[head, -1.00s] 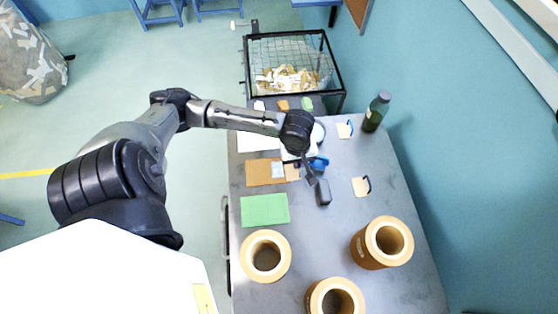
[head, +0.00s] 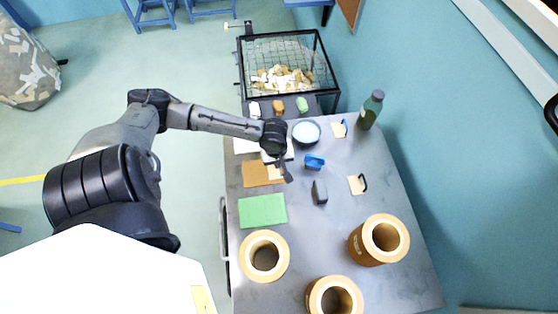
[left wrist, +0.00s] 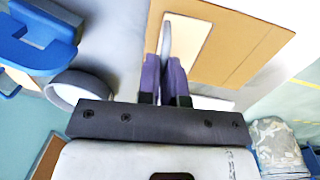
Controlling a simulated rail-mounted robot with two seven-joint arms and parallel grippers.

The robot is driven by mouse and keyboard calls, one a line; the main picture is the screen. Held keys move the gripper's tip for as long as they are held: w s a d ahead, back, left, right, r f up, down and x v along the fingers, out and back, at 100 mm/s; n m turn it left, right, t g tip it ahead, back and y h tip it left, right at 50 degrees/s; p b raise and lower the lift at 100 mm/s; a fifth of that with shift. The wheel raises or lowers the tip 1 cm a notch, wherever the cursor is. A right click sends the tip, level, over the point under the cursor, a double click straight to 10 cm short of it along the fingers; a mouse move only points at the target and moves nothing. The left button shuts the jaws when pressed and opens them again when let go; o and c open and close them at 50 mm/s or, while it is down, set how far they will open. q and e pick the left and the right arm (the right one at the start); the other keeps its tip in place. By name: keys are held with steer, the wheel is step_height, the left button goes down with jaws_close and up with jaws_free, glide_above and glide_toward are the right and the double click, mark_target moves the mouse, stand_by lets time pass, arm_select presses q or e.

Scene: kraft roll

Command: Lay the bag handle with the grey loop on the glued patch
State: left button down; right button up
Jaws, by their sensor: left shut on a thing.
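My left gripper (head: 286,177) is shut on the grey loop (left wrist: 166,38) of a bag handle, between its purple fingertips in the left wrist view (left wrist: 165,68). The handle's beige card (left wrist: 190,38) lies over the brown kraft piece (left wrist: 232,42); in the head view the card (head: 275,172) is at the right part of the brown piece (head: 254,174). The glued patch is hidden under the card and gripper. I cannot tell whether the card touches the brown piece. My right gripper is out of view.
Handles with a blue loop (head: 339,129) and a dark loop (head: 356,185) lie to the right. A blue object (head: 314,162), dark block (head: 319,193) and bowl (head: 306,132) stand nearby. A green sheet (head: 262,210) and kraft rolls (head: 378,241) are in front; a bottle (head: 371,110) is behind.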

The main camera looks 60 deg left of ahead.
arm_select(q)
steer(key=c, duration=1.3)
jaws_free()
steer(key=shift+o, duration=0.2)
steer(key=shift+r, duration=0.1)
step_height(320, 180, up, 12)
steer(key=s, duration=0.1)
steer(key=shift+a, duration=0.2)
